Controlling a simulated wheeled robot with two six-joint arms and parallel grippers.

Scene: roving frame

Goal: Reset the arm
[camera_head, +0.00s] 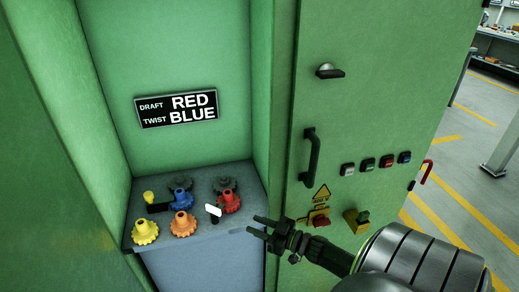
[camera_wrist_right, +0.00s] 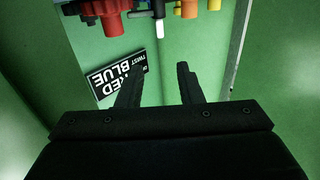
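My right gripper (camera_head: 262,228) reaches in from the lower right in the head view, beside the front right corner of a shelf inside a green cabinet. Its two fingers are apart with nothing between them, and the open fingers also show in the right wrist view (camera_wrist_right: 156,88). The white-tipped lever (camera_head: 213,211) stands on the shelf a little left of the fingertips, and in the wrist view (camera_wrist_right: 159,28) it lies beyond them. My left gripper is not in view.
The shelf (camera_head: 222,243) carries a red gear (camera_head: 229,201), a blue gear (camera_head: 181,200), an orange gear (camera_head: 183,224) and a yellow gear (camera_head: 145,232). A sign (camera_head: 177,108) reads DRAFT RED, TWIST BLUE. The cabinet's right panel has a handle (camera_head: 311,157) and several buttons. Open floor lies right.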

